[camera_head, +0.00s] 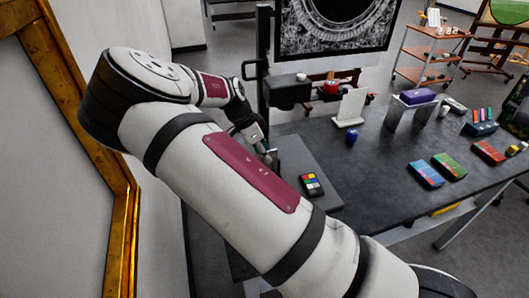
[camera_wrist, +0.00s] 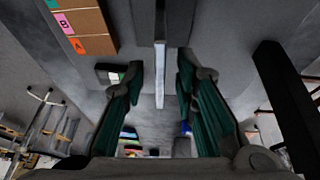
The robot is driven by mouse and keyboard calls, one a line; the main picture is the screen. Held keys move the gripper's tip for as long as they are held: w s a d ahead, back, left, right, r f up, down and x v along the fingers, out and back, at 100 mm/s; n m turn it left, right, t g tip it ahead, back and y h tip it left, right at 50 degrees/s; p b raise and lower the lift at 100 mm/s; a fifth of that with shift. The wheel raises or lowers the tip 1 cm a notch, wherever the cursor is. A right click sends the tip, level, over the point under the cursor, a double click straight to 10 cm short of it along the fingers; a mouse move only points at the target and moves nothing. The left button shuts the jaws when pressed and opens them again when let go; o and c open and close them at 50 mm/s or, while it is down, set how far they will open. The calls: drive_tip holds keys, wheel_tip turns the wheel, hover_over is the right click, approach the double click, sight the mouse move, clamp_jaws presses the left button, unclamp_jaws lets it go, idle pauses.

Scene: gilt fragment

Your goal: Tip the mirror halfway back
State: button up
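My gripper (camera_wrist: 160,76) has its two dark green fingers spread apart, with a clear gap between them. A thin grey panel with a pale edge (camera_wrist: 160,78) shows nearly edge-on in that gap in the wrist view, and I see no finger closed on it. It may be the mirror, but I cannot tell for sure. In the head view my gripper (camera_head: 264,148) is small, over the left part of the dark table (camera_head: 385,150), and my arm hides much around it. No clear reflecting mirror face shows in the head view.
A color chart (camera_head: 312,184) lies on a grey slab near my arm. A white panel on a foot (camera_head: 350,107), a blue jar (camera_head: 351,136) and several coloured boxes stand farther right. A large gilt frame (camera_head: 125,235) is at left. A labelled cardboard box (camera_wrist: 88,28) shows in the wrist view.

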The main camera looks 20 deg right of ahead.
clamp_jaws()
drive_tip(key=shift+w+b, duration=0.15)
drive_tip(key=shift+b, duration=0.15)
drive_tip(key=w+g+b, duration=0.1)
drive_tip(key=b, duration=0.2)
drive_tip(key=w+f+g+b, duration=0.1)
drive_tip(key=g+b, duration=0.1)
drive_tip(key=b, duration=0.2)
drive_tip(key=shift+n, duration=0.3)
drive_tip(key=g+b, duration=0.2)
drive_tip(key=b, duration=0.1)
drive_tip(key=w+g+b, duration=0.1)
drive_tip(key=b, duration=0.1)
drive_tip(key=shift+f+n, duration=0.25)
drive_tip(key=shift+n, duration=0.15)
drive_tip(key=shift+g+b, duration=0.7)
drive_tip(key=shift+b, duration=0.3)
